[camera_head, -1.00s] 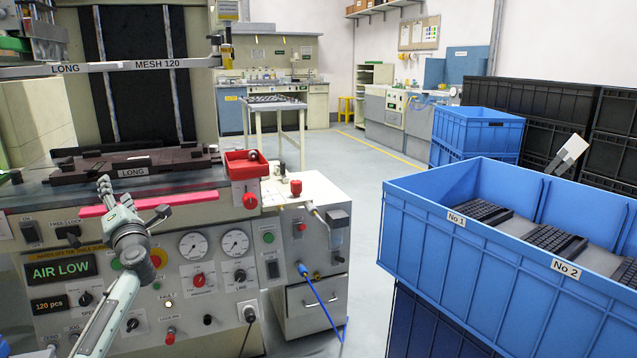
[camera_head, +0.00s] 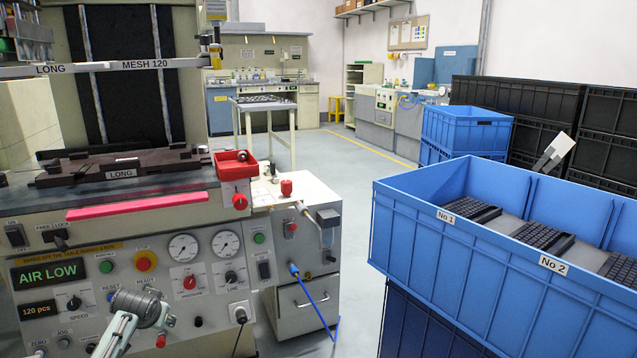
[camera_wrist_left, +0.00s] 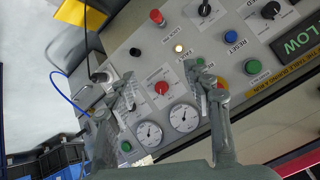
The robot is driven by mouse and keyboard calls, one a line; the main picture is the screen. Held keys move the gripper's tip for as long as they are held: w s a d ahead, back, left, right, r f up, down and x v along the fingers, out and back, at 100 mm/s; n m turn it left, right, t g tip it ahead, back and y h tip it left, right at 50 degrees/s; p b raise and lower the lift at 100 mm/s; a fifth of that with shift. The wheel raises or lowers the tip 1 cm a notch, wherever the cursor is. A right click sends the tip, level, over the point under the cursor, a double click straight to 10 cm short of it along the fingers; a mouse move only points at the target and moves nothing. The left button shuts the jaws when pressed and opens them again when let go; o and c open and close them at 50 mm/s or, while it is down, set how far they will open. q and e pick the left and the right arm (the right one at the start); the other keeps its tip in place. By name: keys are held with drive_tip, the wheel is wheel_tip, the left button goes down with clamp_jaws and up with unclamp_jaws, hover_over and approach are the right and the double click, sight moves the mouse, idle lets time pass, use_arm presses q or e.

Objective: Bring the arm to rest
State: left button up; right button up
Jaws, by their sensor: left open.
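My left arm (camera_head: 135,312) comes in low at the left of the head view, in front of the machine's control panel. Its fingers cannot be made out there. In the left wrist view my left gripper (camera_wrist_left: 160,73) is open, with its two fingers spread and nothing between them. Behind the fingers that view shows the panel with two gauges (camera_wrist_left: 183,118) and a red knob (camera_wrist_left: 161,88). My right gripper is in neither view.
The printing machine's panel (camera_head: 100,245) stands close ahead, with a pink bar (camera_head: 138,206) and red tray (camera_head: 235,168) above it. A blue crate (camera_head: 420,240) with keyboards stands at right. Open floor (camera_head: 350,215) lies between.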

use_arm(q)
drive_tip(key=s+d+f+g+h, duration=0.1)
drive_tip(key=s+d+f, duration=0.2)
drive_tip(key=s+f, duration=0.45)
drive_tip(key=s+d+f+g, duration=0.1)
drive_tip(key=s+d+f, duration=0.2)
drive_tip(key=s+f, duration=0.5)
drive_tip(key=s+d+f+g, duration=0.1)
drive_tip(key=s+d+f, duration=0.2)
drive_tip(key=s, duration=0.8)
drive_tip(key=s+d+f+g+h, duration=0.1)
drive_tip(key=s+d+f, duration=0.2)
drive_tip(key=s, duration=0.9)
drive_tip(key=shift+f+m+g+h, duration=0.2)
drive_tip(key=shift+m+g+h, duration=0.1)
drive_tip(key=shift+m+g, duration=0.1)
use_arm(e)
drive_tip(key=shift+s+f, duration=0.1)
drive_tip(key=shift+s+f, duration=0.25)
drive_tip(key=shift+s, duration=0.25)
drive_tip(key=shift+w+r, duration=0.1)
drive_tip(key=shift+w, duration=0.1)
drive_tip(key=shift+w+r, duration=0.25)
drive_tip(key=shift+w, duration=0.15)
